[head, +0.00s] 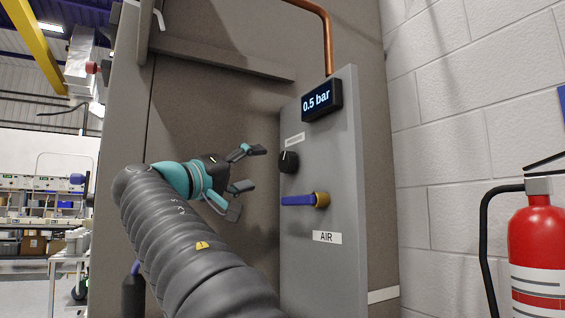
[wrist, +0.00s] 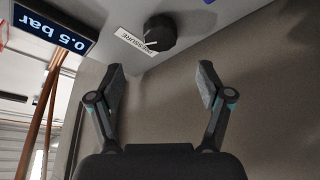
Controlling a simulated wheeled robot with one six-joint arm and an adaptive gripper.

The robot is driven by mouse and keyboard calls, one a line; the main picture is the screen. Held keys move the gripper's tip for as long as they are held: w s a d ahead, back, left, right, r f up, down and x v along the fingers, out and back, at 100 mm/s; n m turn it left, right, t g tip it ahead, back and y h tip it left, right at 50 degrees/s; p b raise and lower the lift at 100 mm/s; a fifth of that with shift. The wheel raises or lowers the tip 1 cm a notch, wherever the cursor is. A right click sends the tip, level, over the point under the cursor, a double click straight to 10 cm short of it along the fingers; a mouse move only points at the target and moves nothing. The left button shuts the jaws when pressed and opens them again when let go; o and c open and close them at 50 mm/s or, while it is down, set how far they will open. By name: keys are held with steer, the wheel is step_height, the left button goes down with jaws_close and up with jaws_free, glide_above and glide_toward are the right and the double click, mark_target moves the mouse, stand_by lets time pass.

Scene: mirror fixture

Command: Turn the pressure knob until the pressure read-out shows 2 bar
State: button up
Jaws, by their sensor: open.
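The black pressure knob (head: 288,162) sits on the grey panel below a small white label. In the wrist view the knob (wrist: 160,31) is at the top, just beyond the fingertips, beside its PRESSURE label (wrist: 137,43). The read-out (head: 321,100) above it shows 0.5 bar, and it also shows rotated in the wrist view (wrist: 56,31). My gripper (head: 247,168) is open and empty, left of the knob and apart from it. In the wrist view the fingers (wrist: 160,84) are spread, with the knob ahead of the gap between them.
A blue lever valve (head: 300,200) with a brass body sits on the panel below the knob, above an AIR label (head: 327,237). A copper pipe (head: 328,45) runs above the read-out. A red fire extinguisher (head: 535,240) stands at right by the block wall.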

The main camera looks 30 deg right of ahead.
mark_target(283, 163)
steer(key=p+x, duration=0.1)
steer(key=x, duration=0.9)
steer(key=shift+p, duration=0.4)
steer(key=c, duration=1.2)
